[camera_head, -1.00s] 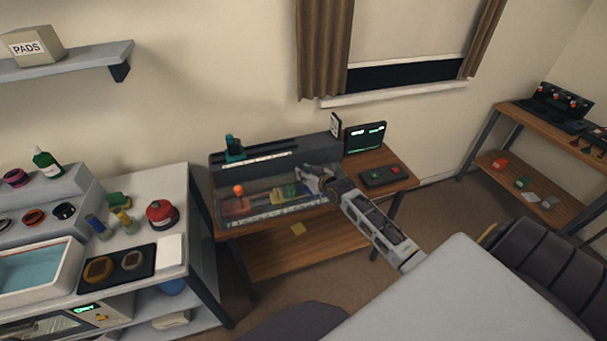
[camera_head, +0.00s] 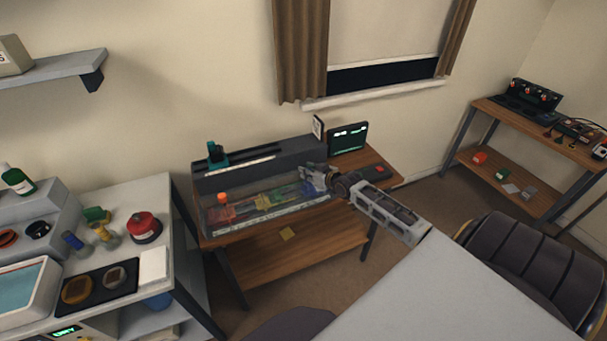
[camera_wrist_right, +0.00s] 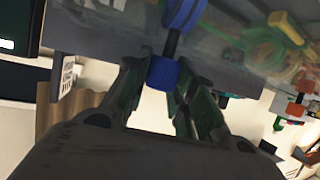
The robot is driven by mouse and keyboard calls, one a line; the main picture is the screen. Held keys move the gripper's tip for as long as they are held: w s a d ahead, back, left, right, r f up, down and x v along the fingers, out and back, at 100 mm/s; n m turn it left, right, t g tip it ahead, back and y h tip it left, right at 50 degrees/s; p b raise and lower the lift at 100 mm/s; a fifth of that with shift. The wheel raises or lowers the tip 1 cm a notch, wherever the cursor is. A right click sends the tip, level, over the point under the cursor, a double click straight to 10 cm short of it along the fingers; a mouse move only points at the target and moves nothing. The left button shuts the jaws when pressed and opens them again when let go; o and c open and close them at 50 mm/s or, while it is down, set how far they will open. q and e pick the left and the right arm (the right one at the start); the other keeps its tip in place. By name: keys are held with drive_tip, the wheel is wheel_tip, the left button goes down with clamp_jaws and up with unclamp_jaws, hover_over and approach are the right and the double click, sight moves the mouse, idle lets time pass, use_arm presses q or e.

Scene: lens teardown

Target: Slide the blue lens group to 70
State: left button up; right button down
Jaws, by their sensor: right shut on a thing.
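The optical bench (camera_head: 215,219) is a long grey unit with a clear front and scale strips, on a wooden desk. Inside it I see a red-orange group with an orange knob (camera_head: 222,197), a yellow group (camera_head: 263,202) and a green part. My right gripper (camera_head: 318,183) is at the bench's right end. In the right wrist view, its fingers (camera_wrist_right: 165,92) are shut on a blue knob (camera_wrist_right: 162,73), joined by a dark stem to the blue lens group (camera_wrist_right: 185,12) behind the clear panel. The scale reading is too small to make out. My left gripper is not in view.
A monitor (camera_head: 348,138) and a small white card stand at the bench's right end. A control box with a red button (camera_head: 379,170) sits on the desk. A teal part (camera_head: 216,154) stands on the bench's back. A side table with tools is at the left.

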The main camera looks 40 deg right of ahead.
drive_tip(key=shift+d, duration=0.2)
drive_tip(key=c, duration=1.2)
unclamp_jaws()
drive_tip(key=shift+s+d, duration=0.1)
drive_tip(key=shift+d, duration=0.05)
drive_tip(key=shift+o, duration=0.2)
drive_tip(key=v, duration=1.2)
idle(0.4)
